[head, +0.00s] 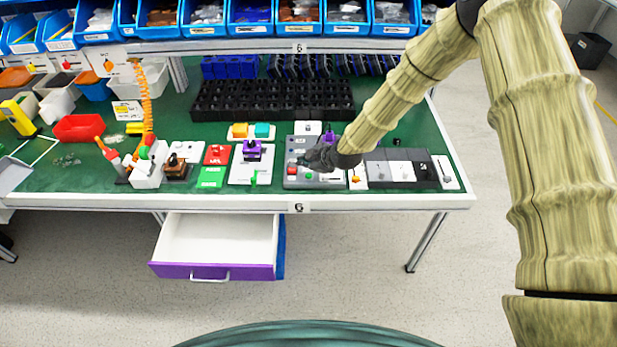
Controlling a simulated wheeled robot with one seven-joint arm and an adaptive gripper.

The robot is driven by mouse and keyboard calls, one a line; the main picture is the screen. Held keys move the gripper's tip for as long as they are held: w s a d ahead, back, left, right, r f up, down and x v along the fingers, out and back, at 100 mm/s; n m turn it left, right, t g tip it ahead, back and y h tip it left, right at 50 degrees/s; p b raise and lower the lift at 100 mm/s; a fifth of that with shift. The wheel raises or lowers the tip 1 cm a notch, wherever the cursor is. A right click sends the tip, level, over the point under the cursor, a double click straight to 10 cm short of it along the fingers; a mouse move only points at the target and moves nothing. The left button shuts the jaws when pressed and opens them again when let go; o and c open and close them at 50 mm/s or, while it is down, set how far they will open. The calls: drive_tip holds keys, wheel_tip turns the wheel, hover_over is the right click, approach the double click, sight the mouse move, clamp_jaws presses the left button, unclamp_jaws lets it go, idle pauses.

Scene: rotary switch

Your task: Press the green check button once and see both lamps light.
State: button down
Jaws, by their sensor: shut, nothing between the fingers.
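My gripper (316,158) is dark and shut, with nothing visible in it. It is low over a grey control panel (290,184) near the front edge of the green table. A small green button (309,175) sits on the panel just below the gripper in the picture. A red button (292,170) is to its left. I cannot tell whether the gripper touches the panel. My gripper and wrist hide part of the panel, and I cannot make out the two lamps or whether any is lit.
A purple knob (330,137) stands just behind my gripper. A white plate with another purple knob (252,150) is to the left. Switch plates (402,171) line the right side. A black rack (272,101) stands behind. An open drawer (216,240) juts out below the table.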

sight(306, 176)
drive_tip(key=shift+f+b, duration=0.55)
drive_tip(key=shift+f, duration=0.65)
drive_tip(key=shift+f, duration=0.1)
idle(0.4)
drive_tip(key=shift+f+b, duration=0.3)
drive_tip(key=shift+b, duration=0.1)
drive_tip(key=shift+f+b, duration=0.4)
idle(0.8)
idle(0.5)
drive_tip(key=shift+r+p, duration=0.3)
drive_tip(key=shift+r, duration=0.55)
drive_tip(key=shift+r+p, duration=1)
drive_tip(key=shift+r, duration=1.5)
